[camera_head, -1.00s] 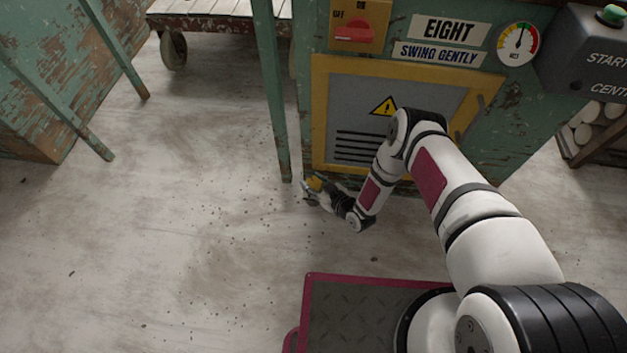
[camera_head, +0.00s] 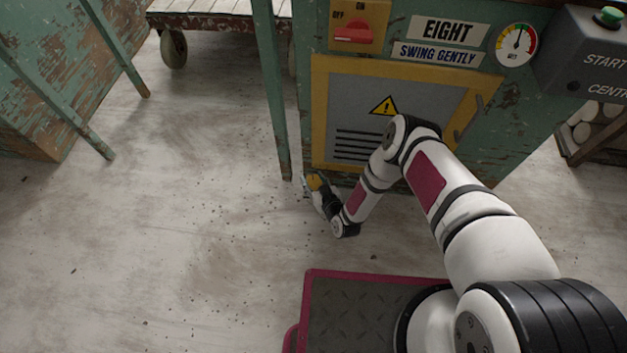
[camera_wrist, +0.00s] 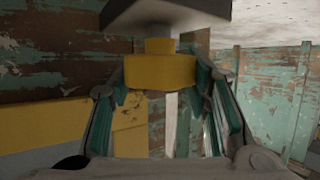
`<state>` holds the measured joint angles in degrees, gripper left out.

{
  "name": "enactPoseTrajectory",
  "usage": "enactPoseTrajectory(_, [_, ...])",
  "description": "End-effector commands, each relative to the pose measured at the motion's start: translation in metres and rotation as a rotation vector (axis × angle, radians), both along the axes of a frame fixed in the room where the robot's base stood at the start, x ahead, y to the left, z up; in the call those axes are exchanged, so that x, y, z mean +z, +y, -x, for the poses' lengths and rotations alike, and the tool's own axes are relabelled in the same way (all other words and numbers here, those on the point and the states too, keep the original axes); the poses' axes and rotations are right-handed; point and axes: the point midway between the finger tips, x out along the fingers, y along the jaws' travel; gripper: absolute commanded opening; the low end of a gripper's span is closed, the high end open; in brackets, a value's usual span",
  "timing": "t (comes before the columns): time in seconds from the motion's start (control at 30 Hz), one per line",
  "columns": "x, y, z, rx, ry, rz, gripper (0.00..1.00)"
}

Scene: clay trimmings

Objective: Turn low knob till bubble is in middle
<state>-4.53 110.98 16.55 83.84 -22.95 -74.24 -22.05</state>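The low knob (camera_head: 316,181) is yellow and sits near the floor at the cabinet's lower left corner. In the wrist view the knob (camera_wrist: 158,70) is a wide yellow disc with a narrower neck under a grey plate-like part. My gripper (camera_head: 317,188) reaches it from below. In the wrist view its teal-padded fingers stand on both sides of the knob and appear to touch it. No bubble or level vial can be made out in either view.
The green cabinet (camera_head: 400,65) carries a red switch, signs, a gauge and a yellow-framed panel (camera_head: 318,110). A green leg (camera_head: 281,140) stands close left of the knob. A wheeled cart (camera_head: 215,22) is behind.

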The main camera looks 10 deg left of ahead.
Motion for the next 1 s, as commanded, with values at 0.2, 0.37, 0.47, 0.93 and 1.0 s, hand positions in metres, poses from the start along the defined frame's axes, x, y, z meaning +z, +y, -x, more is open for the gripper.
enactPoseTrajectory(0.2, [-0.001,0.000,0.000,0.000,0.001,0.001,0.52])
enactPoseTrajectory(0.37, [0.000,-0.001,0.001,0.001,0.001,0.000,0.52])
enactPoseTrajectory(0.47, [0.003,-0.004,0.006,0.001,0.002,0.000,0.52])
enactPoseTrajectory(0.93, [0.035,-0.045,0.075,-0.001,0.004,0.000,0.52])
enactPoseTrajectory(1.0, [0.039,-0.050,0.083,0.000,0.005,0.000,0.52])
